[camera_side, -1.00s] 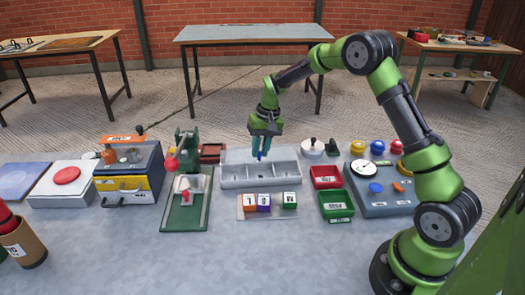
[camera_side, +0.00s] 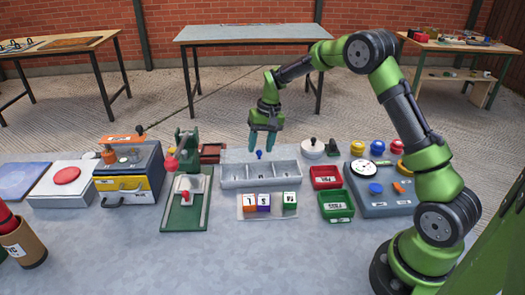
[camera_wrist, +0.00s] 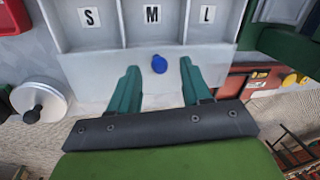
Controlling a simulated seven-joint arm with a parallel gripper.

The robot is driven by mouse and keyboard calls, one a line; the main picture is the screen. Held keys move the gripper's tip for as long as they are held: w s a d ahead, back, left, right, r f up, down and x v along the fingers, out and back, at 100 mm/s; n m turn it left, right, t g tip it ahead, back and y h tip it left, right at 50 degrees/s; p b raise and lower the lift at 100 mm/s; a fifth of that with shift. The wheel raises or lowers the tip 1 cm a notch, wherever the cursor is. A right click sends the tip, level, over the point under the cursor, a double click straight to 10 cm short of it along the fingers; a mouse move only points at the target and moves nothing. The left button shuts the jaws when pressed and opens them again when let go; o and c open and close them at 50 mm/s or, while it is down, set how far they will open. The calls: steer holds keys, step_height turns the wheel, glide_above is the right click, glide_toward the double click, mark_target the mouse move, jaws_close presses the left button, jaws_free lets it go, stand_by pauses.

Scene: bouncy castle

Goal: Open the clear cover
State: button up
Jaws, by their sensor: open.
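A pale grey tray (camera_side: 240,184) with three compartments stands mid-table; the wrist view shows its labels S, M and L (camera_wrist: 180,38). A pale see-through panel, the clear cover (camera_wrist: 100,85), extends from the tray's rear edge, outside the compartments. The compartments look uncovered and empty of objects. The cover's blue knob (camera_side: 259,154) also shows in the wrist view (camera_wrist: 159,64). My gripper (camera_side: 262,144) is open above the knob, its green fingers on either side of it in the wrist view (camera_wrist: 160,75), apart from it. The cover's exact tilt is hard to tell.
Lettered cubes (camera_side: 264,201) sit in front of the tray. Red (camera_side: 326,177) and green (camera_side: 336,206) bins and a button panel (camera_side: 380,205) stand right. A green press (camera_side: 186,200) and a drawer unit (camera_side: 130,185) stand left.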

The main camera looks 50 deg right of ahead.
step_height(320, 180, up, 15)
steer(key=s+d, duration=0.1)
steer(key=d, duration=0.1)
steer(key=shift+s+d+r, duration=0.2)
steer(key=shift+s+d, duration=0.05)
steer(key=shift+d, duration=0.05)
steer(key=s+a+r+t, duration=0.1)
steer(key=s+a+t, duration=0.1)
steer(key=s+a, duration=0.3)
steer(key=s+a+n+t, duration=0.1)
steer(key=s+a, duration=0.3)
steer(key=s, duration=0.8)
steer(key=s+a+r+n+t, duration=0.1)
steer(key=s+a+t, duration=0.2)
steer(key=s+a, duration=0.2)
steer(key=s, duration=0.3)
steer(key=shift+s+a+r, duration=0.15)
steer(key=shift+a+r, duration=0.15)
steer(key=shift+r, duration=0.05)
